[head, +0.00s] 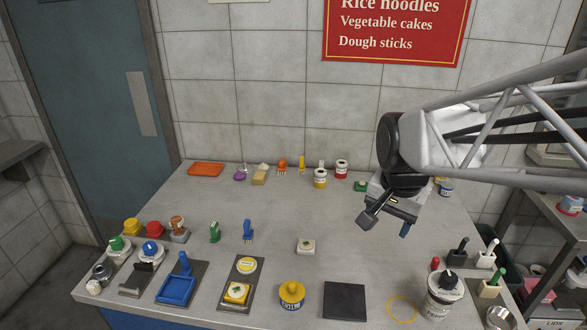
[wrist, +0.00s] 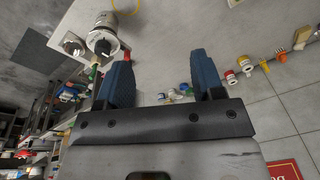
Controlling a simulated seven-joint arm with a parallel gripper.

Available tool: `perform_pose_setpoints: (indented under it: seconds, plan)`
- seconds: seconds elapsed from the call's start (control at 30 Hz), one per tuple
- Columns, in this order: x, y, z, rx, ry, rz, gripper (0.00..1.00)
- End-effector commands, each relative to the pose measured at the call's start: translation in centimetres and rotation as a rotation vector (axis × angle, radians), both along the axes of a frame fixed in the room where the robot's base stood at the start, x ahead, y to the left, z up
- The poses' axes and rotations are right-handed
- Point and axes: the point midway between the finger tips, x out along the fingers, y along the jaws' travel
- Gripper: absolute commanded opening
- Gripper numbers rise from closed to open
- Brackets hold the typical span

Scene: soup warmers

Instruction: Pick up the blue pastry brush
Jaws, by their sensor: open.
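A small blue brush-like thing (head: 248,230) stands upright on the counter in the head view, left of the middle. It looks like the blue pastry brush. Another blue upright handle (head: 185,263) stands at a blue tray nearer the front left. My gripper (head: 387,222) is above the right half of the counter, well to the right of the blue brush and apart from it. Its two blue-padded fingers are spread with nothing between them in the wrist view (wrist: 163,75). I cannot make out the blue brush in the wrist view.
A green piece (head: 214,232) stands just left of the brush, and a white block (head: 306,246) lies to its right. A yellow-lidded tub (head: 291,295) and dark square plate (head: 345,301) are at the front. Small jars line the back.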

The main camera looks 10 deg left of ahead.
Motion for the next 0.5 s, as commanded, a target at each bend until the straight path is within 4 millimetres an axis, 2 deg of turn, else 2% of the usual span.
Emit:
perform_pose_setpoints:
  seconds: [0.1, 0.5]
  plan:
    - [2.7, 2.0, -0.5, 0.014, 0.017, -0.072, 0.62]
    - [10.9, 9.8, -3.5, 0.054, 0.067, -0.341, 0.62]
